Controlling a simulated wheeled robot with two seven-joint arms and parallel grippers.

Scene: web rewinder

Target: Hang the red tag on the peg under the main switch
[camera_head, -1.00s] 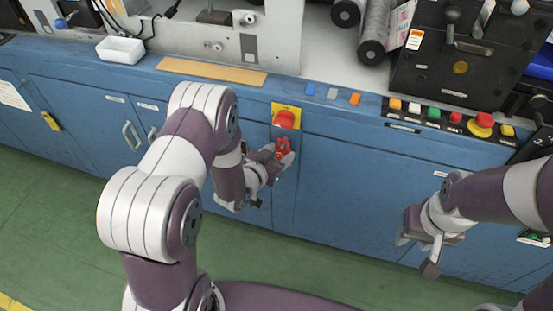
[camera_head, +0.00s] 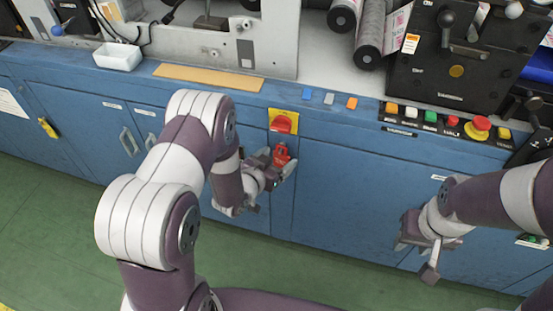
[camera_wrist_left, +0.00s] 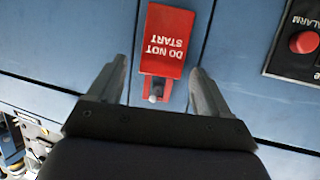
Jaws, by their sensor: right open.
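The red tag (camera_head: 281,154), lettered "DO NOT START", is below the red main switch (camera_head: 281,124) on its yellow plate. In the left wrist view the tag (camera_wrist_left: 166,42) shows with its lettering upside down. The metal peg (camera_wrist_left: 154,90) shows at the tag's narrow end, and the tag appears to hang on it. My left gripper (camera_head: 275,168) is open around the tag. In the left wrist view its fingers (camera_wrist_left: 160,88) stand on either side of the tag, with gaps. My right gripper (camera_head: 420,252) is open and empty, low in front of the cabinet at the right.
The blue cabinet front (camera_head: 340,200) is flat behind both grippers. A row of push buttons (camera_head: 445,119) runs along the ledge at the right. A white tray (camera_head: 118,56) stands at the left. In the left wrist view a red alarm button (camera_wrist_left: 304,42) is at the right.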

